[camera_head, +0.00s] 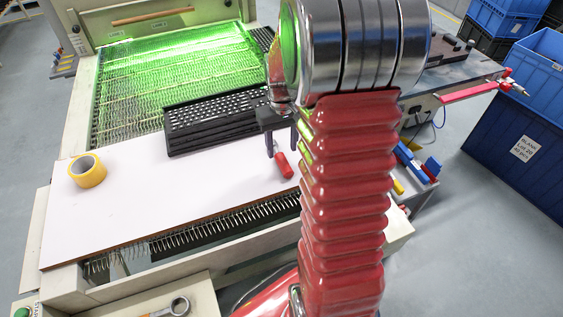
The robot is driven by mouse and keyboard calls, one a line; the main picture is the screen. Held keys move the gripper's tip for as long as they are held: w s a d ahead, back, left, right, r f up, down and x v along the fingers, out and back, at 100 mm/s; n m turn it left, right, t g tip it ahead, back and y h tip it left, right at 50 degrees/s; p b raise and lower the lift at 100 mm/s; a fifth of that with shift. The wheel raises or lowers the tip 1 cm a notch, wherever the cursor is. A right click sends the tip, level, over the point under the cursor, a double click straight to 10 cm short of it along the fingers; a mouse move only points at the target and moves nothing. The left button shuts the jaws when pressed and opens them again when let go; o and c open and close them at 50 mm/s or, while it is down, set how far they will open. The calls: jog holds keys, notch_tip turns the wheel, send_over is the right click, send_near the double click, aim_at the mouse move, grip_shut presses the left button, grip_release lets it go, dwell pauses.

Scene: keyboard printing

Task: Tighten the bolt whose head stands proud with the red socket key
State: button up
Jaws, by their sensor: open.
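A short red handle, likely the red socket key (284,165), is on the white board just below my gripper. I cannot tell whether it lies flat or stands tilted. My gripper (281,142) is open, with its dark fingers pointing down just above the upper end of the red handle. I cannot tell whether a finger touches it. My red bellows-covered arm and silver wrist hide much of the middle and right of the machine. I cannot make out a bolt whose head stands proud.
The white board (190,197) carries yellow tape (87,171) at left. Stacked black keyboards (215,115) stand behind, before a green-lit mesh bed (165,75). Blue and yellow tools (414,165) sit right of my arm. A ring-ended tool (178,307) lies in front; blue crates (530,110) stand right.

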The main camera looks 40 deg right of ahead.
aim_at(282, 158)
jog(key=shift+f, duration=0.1)
jog(key=shift+s+f, duration=0.1)
jog(key=shift+f, duration=2.45)
grip_shut()
